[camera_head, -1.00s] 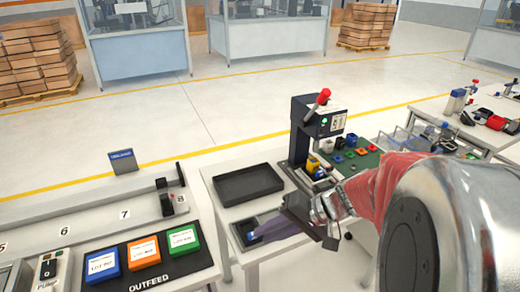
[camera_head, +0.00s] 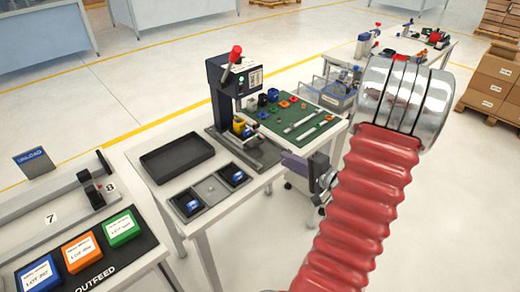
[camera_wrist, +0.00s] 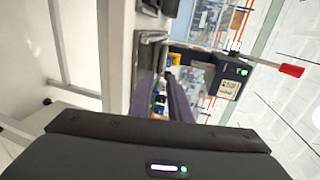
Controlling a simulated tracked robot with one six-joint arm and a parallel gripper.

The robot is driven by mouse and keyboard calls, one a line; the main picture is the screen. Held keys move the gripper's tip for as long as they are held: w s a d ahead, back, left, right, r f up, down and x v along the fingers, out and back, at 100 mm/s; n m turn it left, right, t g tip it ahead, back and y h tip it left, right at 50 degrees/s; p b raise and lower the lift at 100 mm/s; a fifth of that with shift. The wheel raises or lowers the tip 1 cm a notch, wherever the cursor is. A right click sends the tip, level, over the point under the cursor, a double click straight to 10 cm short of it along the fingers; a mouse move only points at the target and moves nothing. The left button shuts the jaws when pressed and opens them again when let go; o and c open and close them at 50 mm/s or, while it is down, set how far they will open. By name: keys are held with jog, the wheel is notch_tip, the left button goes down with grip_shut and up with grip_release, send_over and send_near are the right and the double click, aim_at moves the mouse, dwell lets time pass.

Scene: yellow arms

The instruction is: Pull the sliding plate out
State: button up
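The press (camera_head: 236,95) stands on the white table, with a red-knobbed lever and a green light; its light and red knob also show in the wrist view (camera_wrist: 228,82). At its foot is a dark base (camera_head: 262,153) carrying a yellow and blue part (camera_head: 241,128). I take the sliding plate to be in this base, but cannot make out its edge. My gripper (camera_head: 284,158) is at the front right of the base, apart from the press column. In the wrist view its purple-grey fingers (camera_wrist: 161,97) stand apart, with yellow and blue items visible beyond and between them.
A black empty tray (camera_head: 178,141) lies left of the press. In front are two dark nests (camera_head: 187,214) with blue parts and a grey pad between. A green mat (camera_head: 329,118) with small parts and tools lies behind right. An outfeed board (camera_head: 135,241) is at lower left.

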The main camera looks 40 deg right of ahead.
aim_at(261, 156)
dwell(0.3)
jog(key=x, duration=1.3)
jog(key=shift+w+a, duration=0.15)
jog(key=shift+w, duration=0.25)
jog(key=shift+c, duration=0.3)
grip_shut()
jog(key=shift+f, duration=0.1)
